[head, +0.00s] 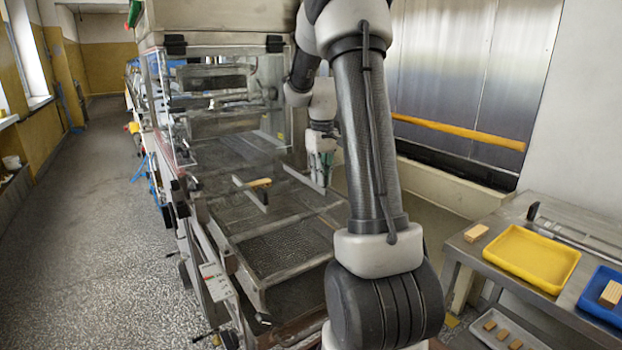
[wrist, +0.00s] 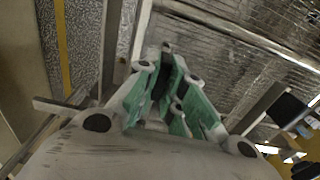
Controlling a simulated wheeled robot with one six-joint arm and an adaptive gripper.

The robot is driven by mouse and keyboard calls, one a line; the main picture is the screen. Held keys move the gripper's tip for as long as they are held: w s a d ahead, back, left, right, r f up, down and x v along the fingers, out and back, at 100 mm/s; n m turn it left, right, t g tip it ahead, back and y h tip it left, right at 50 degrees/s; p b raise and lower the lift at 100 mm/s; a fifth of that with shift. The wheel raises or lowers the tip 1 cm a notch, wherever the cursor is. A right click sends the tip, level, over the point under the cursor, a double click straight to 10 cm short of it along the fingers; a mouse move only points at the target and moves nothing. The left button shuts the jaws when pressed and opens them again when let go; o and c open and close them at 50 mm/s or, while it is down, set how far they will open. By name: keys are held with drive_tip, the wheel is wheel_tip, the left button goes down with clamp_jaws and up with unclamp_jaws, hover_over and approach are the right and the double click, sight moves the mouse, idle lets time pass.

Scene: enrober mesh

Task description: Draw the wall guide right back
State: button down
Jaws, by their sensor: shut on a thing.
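The wall guide (head: 302,177) is a thin grey metal rail over the mesh belt (head: 285,243), on the side toward the steel wall. My gripper (head: 324,178), with green-lined fingers, reaches down at the near end of this rail and is shut on it. In the wrist view the fingers of my gripper (wrist: 172,70) are close together; what lies between their tips is too dark and blurred to make out. A second guide (head: 250,192) stands further left on the mesh, with a tan bar (head: 261,183) beside it.
A clear enclosure (head: 215,100) covers the belt's far part. At right, a metal table holds a yellow tray (head: 532,257), a blue tray (head: 606,290) and a wooden block (head: 476,233). A white tray (head: 505,335) with small blocks sits lower. The floor aisle (head: 95,220) at left is clear.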

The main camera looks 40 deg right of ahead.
drive_tip(key=shift+d, duration=0.15)
drive_tip(key=c, duration=1.5)
unclamp_jaws()
drive_tip(key=shift+d, duration=0.15)
wheel_tip(320, 180, up, 12)
drive_tip(key=shift+w, duration=0.1)
